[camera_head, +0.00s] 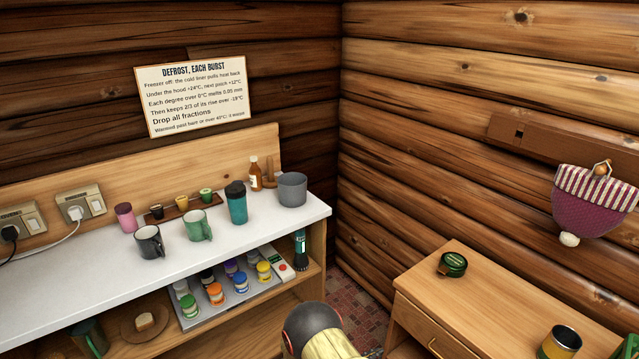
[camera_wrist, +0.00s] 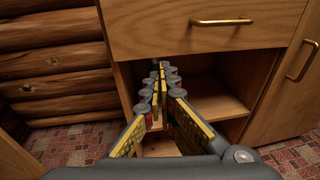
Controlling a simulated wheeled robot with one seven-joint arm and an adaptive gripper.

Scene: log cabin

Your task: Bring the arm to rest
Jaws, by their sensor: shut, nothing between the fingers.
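My gripper (camera_wrist: 162,75) shows in the wrist view, with its yellow-padded fingers reaching up from the bottom edge. The fingers are shut with nothing between them. They point toward the open shelf space (camera_wrist: 205,90) of a wooden cabinet, below its drawer. I cannot tell how far the tips are from the cabinet. In the head view, a dark rounded joint and yellow part of my arm (camera_head: 318,335) show at the bottom edge, between the white counter and the wooden cabinet. The gripper itself is hidden there.
The white counter (camera_head: 75,268) holds mugs, a teal tumbler (camera_head: 237,203) and a grey pot (camera_head: 292,189). Paint jars stand on the shelf below. Tiled floor (camera_head: 352,298) shows between.

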